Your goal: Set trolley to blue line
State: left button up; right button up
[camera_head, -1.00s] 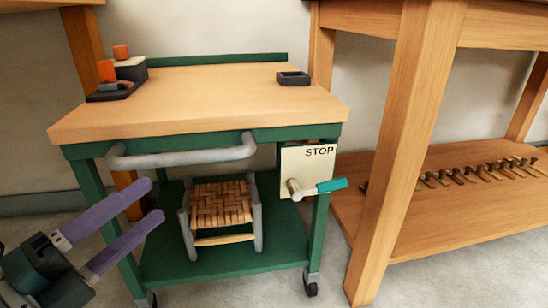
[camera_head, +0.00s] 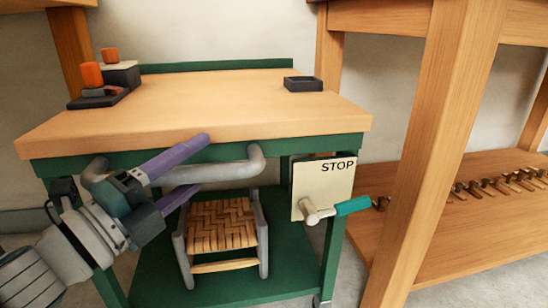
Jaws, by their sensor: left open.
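The trolley has a wooden top (camera_head: 220,98), a green frame and a green lower shelf (camera_head: 285,272). A grey bar handle (camera_head: 215,172) runs along its front. My left gripper (camera_head: 203,164) is open, with one purple finger above the bar and one below it; I cannot tell whether they touch it. A cream plate marked STOP (camera_head: 325,180) hangs at the trolley's front right, with a lever with a teal grip (camera_head: 352,206) on it. No blue line shows. My right gripper is not in view.
A small woven-seat stool (camera_head: 222,226) stands on the lower shelf. A dark block with orange knobs (camera_head: 97,92) and a small black tray (camera_head: 304,84) sit on top. A wooden bench (camera_head: 440,130) stands close at right, with several small tools (camera_head: 500,184) on its shelf.

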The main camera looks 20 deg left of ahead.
pick_arm(q)
jog(key=shift+c, duration=0.3)
grip_shut()
dwell(1.1)
